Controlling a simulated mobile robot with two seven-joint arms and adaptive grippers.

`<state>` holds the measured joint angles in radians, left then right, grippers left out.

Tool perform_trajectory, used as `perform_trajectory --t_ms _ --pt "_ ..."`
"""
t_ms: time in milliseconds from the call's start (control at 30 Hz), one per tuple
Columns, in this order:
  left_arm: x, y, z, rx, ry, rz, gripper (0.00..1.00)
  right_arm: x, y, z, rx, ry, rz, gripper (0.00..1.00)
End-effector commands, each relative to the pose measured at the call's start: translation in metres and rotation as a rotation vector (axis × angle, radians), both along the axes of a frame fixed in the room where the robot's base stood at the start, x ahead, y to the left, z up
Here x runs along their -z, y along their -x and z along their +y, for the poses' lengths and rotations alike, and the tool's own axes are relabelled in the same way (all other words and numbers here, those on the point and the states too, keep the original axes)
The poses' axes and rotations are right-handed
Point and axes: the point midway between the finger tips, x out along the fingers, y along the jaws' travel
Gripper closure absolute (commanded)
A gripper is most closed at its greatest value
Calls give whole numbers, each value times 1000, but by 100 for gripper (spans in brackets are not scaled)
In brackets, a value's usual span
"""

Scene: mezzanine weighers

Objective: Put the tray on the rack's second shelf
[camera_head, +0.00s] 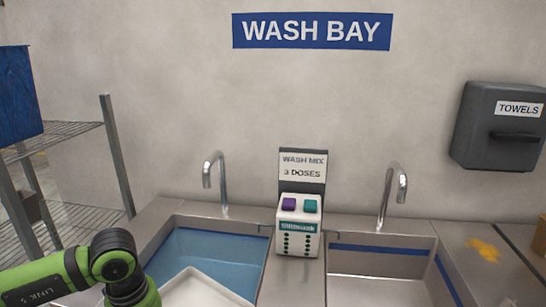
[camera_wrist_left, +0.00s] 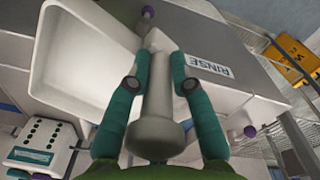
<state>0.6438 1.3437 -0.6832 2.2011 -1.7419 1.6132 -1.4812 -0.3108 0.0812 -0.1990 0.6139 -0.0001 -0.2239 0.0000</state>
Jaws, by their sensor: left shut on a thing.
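The white tray (camera_head: 195,290) shows at the bottom of the head view, over the blue-filled left sink basin. It also shows in the left wrist view (camera_wrist_left: 75,70), at the upper left. My left gripper (camera_wrist_left: 160,62) is shut on a grey, rounded handle-like piece (camera_wrist_left: 156,128) at the tray's edge. In the head view only my left arm shows, and the fingers are out of frame. The rack (camera_head: 62,130) stands at the left with wire shelves. My right gripper is not in view.
A blue bin (camera_head: 18,95) sits on a rack shelf. A dispenser (camera_head: 298,225) stands between the sink basins, with a tap (camera_head: 216,180) at the left and another tap (camera_head: 393,190) at the right. A yellow sign (camera_wrist_left: 297,60) shows in the wrist view.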

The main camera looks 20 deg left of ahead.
Motion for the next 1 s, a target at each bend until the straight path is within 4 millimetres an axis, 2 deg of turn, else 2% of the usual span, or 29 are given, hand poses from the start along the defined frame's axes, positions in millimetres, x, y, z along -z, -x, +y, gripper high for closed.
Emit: perform_trajectory --t_ms 33,200,400,600,1000 --pt "-1 -6 -19 84 6 -12 100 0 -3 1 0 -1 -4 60" --pt "-2 -18 -74 384 2 -11 100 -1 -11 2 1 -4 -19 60" --pt "-14 -29 -123 708 -3 -7 100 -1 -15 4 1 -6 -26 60" --pt "-23 -33 -143 875 -2 -4 100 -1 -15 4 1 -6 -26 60" --pt "-23 -33 -146 900 2 0 100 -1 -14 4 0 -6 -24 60"
